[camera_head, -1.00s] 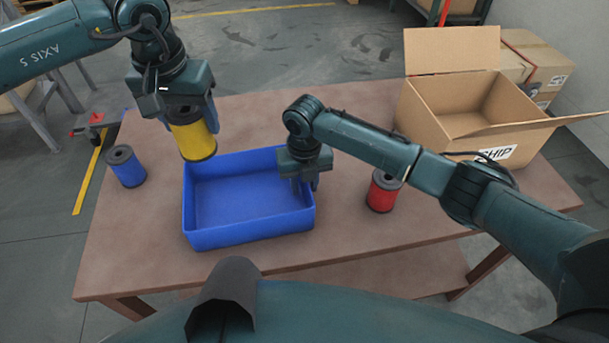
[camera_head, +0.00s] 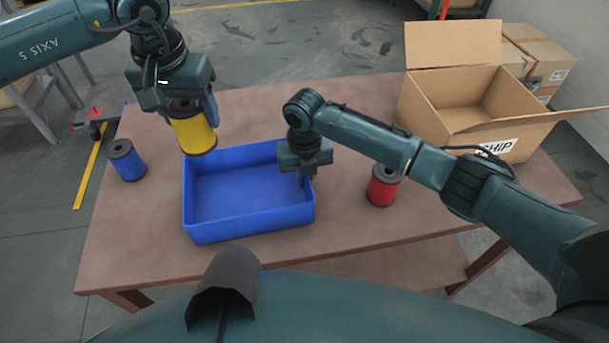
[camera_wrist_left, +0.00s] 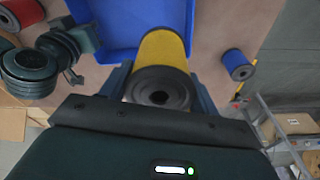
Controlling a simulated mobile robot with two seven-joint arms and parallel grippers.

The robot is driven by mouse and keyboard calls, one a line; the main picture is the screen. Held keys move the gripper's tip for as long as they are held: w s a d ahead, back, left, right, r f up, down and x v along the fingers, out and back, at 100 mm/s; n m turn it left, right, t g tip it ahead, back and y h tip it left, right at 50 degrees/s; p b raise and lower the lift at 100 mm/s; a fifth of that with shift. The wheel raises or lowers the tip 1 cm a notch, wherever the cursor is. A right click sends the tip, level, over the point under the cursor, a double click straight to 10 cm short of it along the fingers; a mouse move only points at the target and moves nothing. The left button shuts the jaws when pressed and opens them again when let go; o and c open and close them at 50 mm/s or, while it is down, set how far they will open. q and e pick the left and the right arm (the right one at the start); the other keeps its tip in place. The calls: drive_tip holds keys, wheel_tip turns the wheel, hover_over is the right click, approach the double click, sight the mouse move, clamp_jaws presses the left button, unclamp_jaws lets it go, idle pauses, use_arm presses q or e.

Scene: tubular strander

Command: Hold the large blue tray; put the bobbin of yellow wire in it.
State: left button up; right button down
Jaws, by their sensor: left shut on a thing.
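The large blue tray (camera_head: 250,229) sits on the brown table, empty. The bobbin of yellow wire (camera_head: 194,135) is held upright, slightly tilted, above the tray's back left corner. My left gripper (camera_head: 187,105) is shut on its upper end; in the left wrist view the bobbin (camera_wrist_left: 163,50) shows between the fingers, with the tray (camera_wrist_left: 118,30) beyond it. My right gripper (camera_head: 306,176) is at the tray's right wall, near the back right corner. Its fingers point down at the rim; whether they are closed on the wall is hard to see.
A blue bobbin (camera_head: 127,161) stands left of the tray and a red bobbin (camera_head: 383,187) right of it. An open cardboard box (camera_head: 440,115) stands at the table's back right. The table front is clear.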

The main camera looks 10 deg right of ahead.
sight(197, 149)
use_arm(q)
wheel_tip(197, 149, down, 10)
drive_tip(key=shift+r, duration=0.25)
idle(1.1)
idle(1.3)
drive_tip(key=shift+f, duration=4.65)
drive_tip(key=o, duration=1.3)
drive_tip(key=r, duration=0.4)
drive_tip(key=s+r, duration=0.1)
drive_tip(key=r, duration=0.7)
drive_tip(key=shift+s+a, duration=0.2)
drive_tip(key=shift+s, duration=0.2)
